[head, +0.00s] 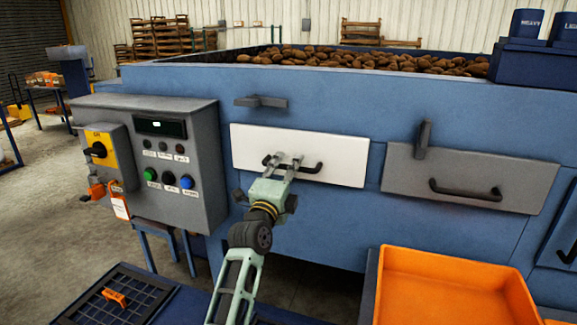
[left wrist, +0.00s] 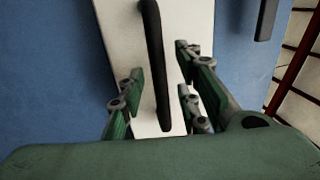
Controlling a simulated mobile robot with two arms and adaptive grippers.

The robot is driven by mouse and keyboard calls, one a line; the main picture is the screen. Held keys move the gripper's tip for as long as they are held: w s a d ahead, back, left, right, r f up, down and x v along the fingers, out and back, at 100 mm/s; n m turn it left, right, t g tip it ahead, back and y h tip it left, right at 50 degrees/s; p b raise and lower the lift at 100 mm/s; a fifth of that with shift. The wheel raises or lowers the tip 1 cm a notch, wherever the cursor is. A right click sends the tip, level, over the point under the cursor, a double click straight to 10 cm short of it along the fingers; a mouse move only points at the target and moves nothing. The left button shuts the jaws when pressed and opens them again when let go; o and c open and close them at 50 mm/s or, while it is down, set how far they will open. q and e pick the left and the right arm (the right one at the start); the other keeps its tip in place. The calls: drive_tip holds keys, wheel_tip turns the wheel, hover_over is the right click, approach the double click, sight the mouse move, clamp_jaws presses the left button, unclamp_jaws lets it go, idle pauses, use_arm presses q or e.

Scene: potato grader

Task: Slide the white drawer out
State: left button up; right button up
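The white drawer (head: 340,153) has its front flush with the blue machine, so it looks closed. Its black bar handle (head: 312,169) runs across the middle of the front. My left gripper (head: 286,160) is at the handle's left part. In the left wrist view, the handle (left wrist: 153,50) passes between the open fingers (left wrist: 158,80), with a gap on both sides. The white front (left wrist: 115,35) lies behind it. A grey latch bar (head: 262,102) above the drawer lies horizontal, clear of the front. My right gripper is not in view.
A grey drawer (head: 470,185) with an upright latch (head: 423,140) is to the right. A grey control box (head: 190,115) stands out on the left. An orange tray (head: 450,290) is at the lower right. Potatoes (head: 380,60) fill the machine's top.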

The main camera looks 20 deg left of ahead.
use_arm(q)
drive_tip(key=shift+w, duration=0.3)
drive_tip(key=shift+c, duration=0.3)
clamp_jaws()
